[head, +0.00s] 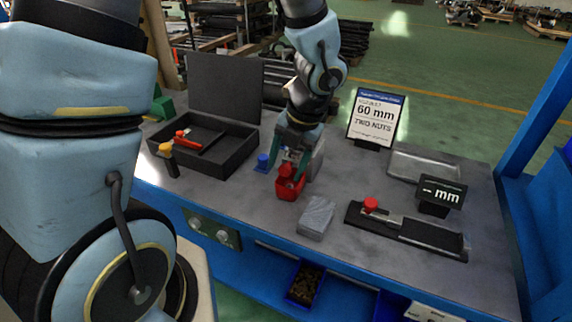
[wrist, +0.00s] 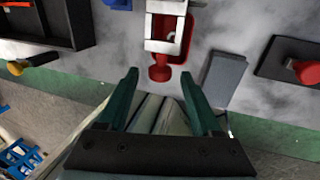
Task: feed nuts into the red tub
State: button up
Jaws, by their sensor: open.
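The red tub (head: 291,190) stands on the bench near its middle, under my gripper. In the wrist view the red tub (wrist: 187,38) shows beside and partly behind a silver device (wrist: 165,25) with a red knob (wrist: 159,73). My gripper (head: 290,160) points down over this spot with its green fingers apart. In the wrist view my gripper (wrist: 160,77) is open, with the red knob just beyond and between the fingertips and nothing visibly held. The inside of the tub is mostly hidden, and I can make out no nuts in it.
A sign (head: 376,118) reads 60 mm, two nuts. A black tray (head: 235,160) lies left, a blue piece (head: 262,162) left of the tub. A grey block (head: 316,217) sits in front; a black gauge (head: 405,232) and display (head: 441,194) stand right. A bin (head: 304,284) hangs below.

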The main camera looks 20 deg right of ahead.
jog(key=v, duration=1)
jog(key=shift+r, duration=0.15)
jog(key=shift+s, duration=0.1)
jog(key=w+a+f+m+h, duration=0.1)
jog(key=w+a+f+m, duration=0.1)
jog(key=a+m, duration=1)
jog(key=w+a+f+m+h+b, duration=0.1)
jog(key=w+a+m, duration=0.3)
jog(key=a+m, duration=0.8)
jog(key=shift+w+a+f+m, duration=0.3)
jog(key=shift+f+m, duration=0.55)
jog(key=shift+m, duration=1.35)
jog(key=shift+s+a, duration=0.1)
